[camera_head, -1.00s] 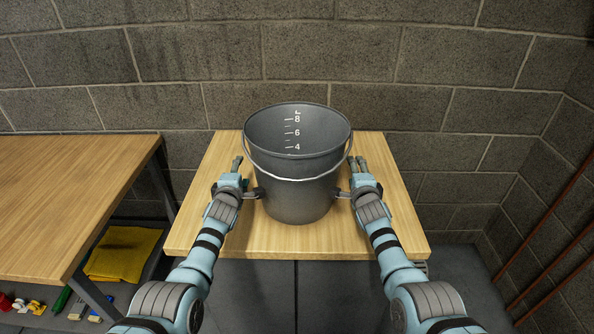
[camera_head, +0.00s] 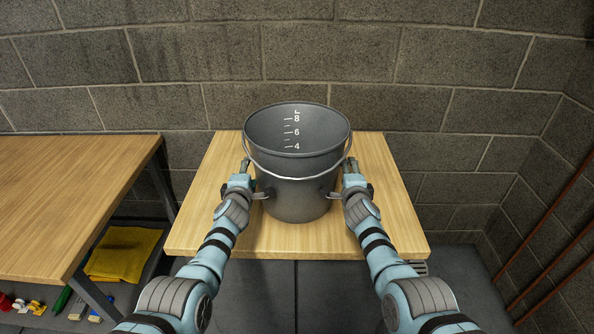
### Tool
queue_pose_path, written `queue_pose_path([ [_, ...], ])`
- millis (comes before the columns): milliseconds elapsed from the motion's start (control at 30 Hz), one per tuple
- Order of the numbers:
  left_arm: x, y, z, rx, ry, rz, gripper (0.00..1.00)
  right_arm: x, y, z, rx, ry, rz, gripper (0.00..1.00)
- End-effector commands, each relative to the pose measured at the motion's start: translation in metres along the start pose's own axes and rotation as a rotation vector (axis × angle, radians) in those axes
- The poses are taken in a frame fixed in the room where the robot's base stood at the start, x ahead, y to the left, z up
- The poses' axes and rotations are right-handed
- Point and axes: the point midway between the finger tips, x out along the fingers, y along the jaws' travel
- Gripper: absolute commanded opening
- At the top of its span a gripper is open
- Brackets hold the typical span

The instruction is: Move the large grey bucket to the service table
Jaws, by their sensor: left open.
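The large grey bucket (camera_head: 296,192) stands upright on a small wooden table (camera_head: 222,241). Its inside shows white marks, and its thin wire handle (camera_head: 300,178) hangs down across the front. My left gripper (camera_head: 254,178) is open at the bucket's left side, one finger at the front of the wall and one farther back. My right gripper (camera_head: 342,178) is spread in the same way at the right side. I cannot tell whether the fingers touch the bucket. A second wooden table (camera_head: 70,190) stands at the left with a bare top. No label shows which is the service table.
A shelf under the left table holds a folded yellow cloth (camera_head: 124,254) and several small coloured items. A block wall (camera_head: 400,90) rises close behind the tables. Reddish pipes (camera_head: 548,240) run at the right. A gap separates the two tables.

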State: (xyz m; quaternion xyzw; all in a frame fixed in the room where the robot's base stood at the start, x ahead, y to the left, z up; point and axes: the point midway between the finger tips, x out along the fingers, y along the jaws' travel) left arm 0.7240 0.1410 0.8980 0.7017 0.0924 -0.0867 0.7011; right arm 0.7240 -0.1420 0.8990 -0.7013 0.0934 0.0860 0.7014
Motion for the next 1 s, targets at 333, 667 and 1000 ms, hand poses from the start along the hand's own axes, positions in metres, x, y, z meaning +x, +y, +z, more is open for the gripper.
queue_pose_path([
  [333, -0.001, 0.004, 0.011, -0.002, -0.014, 0.007, 0.5, -0.001, -0.003, 0.013, -0.001, -0.019, -0.008, 0.5],
  [667, -0.009, 0.037, 0.011, -0.004, -0.014, 0.009, 0.5, -0.01, -0.034, 0.013, -0.002, -0.019, -0.006, 0.5],
  [1000, -0.013, 0.054, 0.011, -0.005, -0.015, 0.01, 0.5, -0.014, -0.05, 0.013, -0.001, -0.019, -0.005, 0.5],
])
